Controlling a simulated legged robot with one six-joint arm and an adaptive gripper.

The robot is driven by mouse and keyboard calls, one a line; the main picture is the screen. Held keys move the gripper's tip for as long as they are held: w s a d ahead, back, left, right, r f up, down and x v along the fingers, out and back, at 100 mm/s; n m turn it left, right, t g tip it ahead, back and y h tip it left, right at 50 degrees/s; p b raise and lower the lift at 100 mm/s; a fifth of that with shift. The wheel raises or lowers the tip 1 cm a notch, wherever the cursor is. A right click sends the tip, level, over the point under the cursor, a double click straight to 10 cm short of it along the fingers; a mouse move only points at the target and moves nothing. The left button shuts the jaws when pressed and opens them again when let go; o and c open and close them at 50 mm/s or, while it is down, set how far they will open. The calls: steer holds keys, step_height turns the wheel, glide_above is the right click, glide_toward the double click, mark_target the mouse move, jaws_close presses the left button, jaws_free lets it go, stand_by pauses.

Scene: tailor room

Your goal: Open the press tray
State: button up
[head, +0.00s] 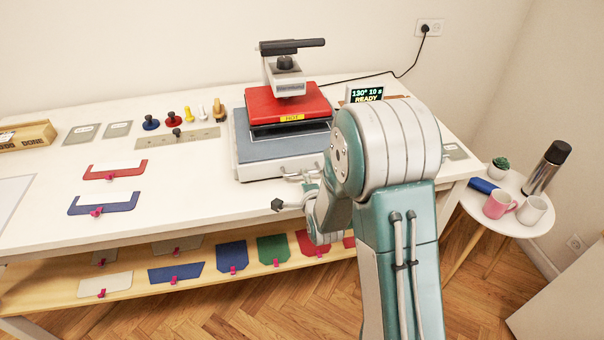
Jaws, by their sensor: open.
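The heat press stands at the back of the white table, with a red upper plate (288,104) marked HOT and a black-topped handle (291,44). Its press tray (262,147) is a grey-blue pad on a pale metal base under the red plate. A metal handle (297,177) shows at the tray's front edge, partly covered by my arm. My gripper (290,203) is just in front of the tray handle, low near the table's front edge. It is open, and much of it is hidden behind my arm. I cannot tell whether it touches the handle.
A display (367,95) reading 130° 10 s READY stands right of the press. Stamps (171,118) and red and blue brackets (115,170) lie left. Fabric pieces rest on the lower shelf (210,278). A round side table (527,221) holds mugs and a flask.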

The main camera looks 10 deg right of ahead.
steer(key=x, duration=0.4)
steer(key=shift+w+d, duration=0.1)
jaws_close()
